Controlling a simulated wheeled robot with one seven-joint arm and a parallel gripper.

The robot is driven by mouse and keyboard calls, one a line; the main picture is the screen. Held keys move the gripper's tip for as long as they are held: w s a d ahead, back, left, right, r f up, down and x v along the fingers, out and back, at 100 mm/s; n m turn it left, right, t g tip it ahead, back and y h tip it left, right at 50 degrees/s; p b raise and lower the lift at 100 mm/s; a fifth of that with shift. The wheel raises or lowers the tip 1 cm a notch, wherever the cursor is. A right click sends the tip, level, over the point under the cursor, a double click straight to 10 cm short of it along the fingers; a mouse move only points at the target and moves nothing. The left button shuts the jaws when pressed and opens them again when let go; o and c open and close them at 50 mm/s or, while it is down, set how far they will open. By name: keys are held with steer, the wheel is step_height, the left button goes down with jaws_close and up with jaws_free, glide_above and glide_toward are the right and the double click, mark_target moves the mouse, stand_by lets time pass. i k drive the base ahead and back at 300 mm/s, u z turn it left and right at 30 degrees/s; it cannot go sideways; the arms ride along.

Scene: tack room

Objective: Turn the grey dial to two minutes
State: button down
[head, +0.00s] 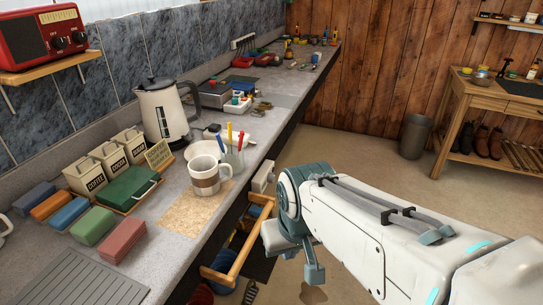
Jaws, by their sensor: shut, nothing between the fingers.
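I cannot make out the grey dial in the head view. A small pale box (263,177) sits at the counter's front edge, just left of my arm's teal joint; its face is partly hidden, and I cannot tell whether it carries a dial. My gripper (314,272) appears below the end of my arm, in front of the counter and over the floor. It is shut and empty, apart from the counter and everything on it.
A wooden drawer (225,277) stands open below the counter. A mug (204,181), a glass of pens (232,158) and a kettle (163,110) stand on the counter (60,243). A bin (415,137) and bench (480,104) stand at right; floor between is open.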

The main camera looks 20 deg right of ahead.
mark_target(270, 178)
steer(key=z, duration=0.1)
steer(key=k, duration=0.55)
steer(key=z, duration=0.55)
steer(key=i, duration=0.9)
steer(key=u, duration=0.6)
